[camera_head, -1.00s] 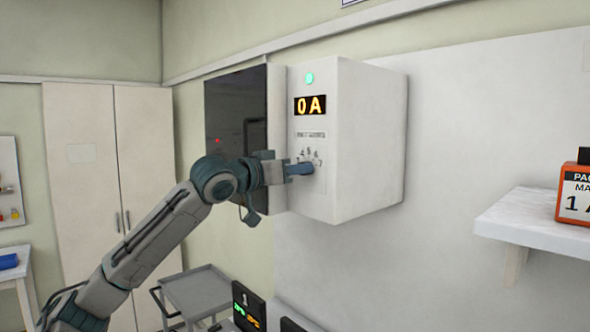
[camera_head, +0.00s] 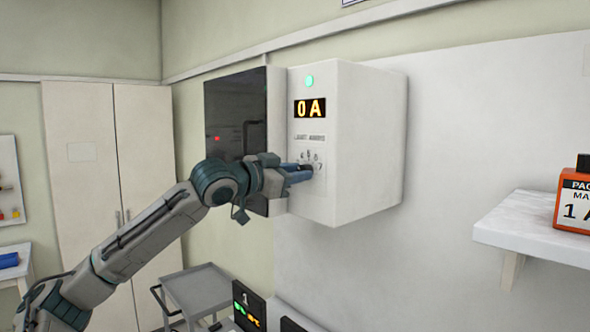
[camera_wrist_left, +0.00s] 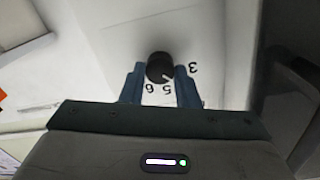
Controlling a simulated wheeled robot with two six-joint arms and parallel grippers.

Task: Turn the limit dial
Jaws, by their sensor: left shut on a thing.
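The limit dial (camera_wrist_left: 159,66) is a dark round knob with a light pointer mark, on the white front of the wall box (camera_head: 366,140). Printed numbers ring it; a 3, a 5 and a 6 show upside down in the left wrist view, with the pointer near the 5. The box's display (camera_head: 310,107) reads "0 A" in orange. My left gripper (camera_head: 306,172) reaches the dial from the left, and in the left wrist view its two blue fingers (camera_wrist_left: 160,75) are shut on the dial, one on each side. The head view mostly hides the dial. My right gripper is not in view.
A dark glossy panel (camera_head: 235,125) adjoins the box on its left. A green light (camera_head: 309,81) glows above the display. A white shelf (camera_head: 525,232) with an orange device (camera_head: 574,203) is at the right. A grey cart (camera_head: 195,290) stands below.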

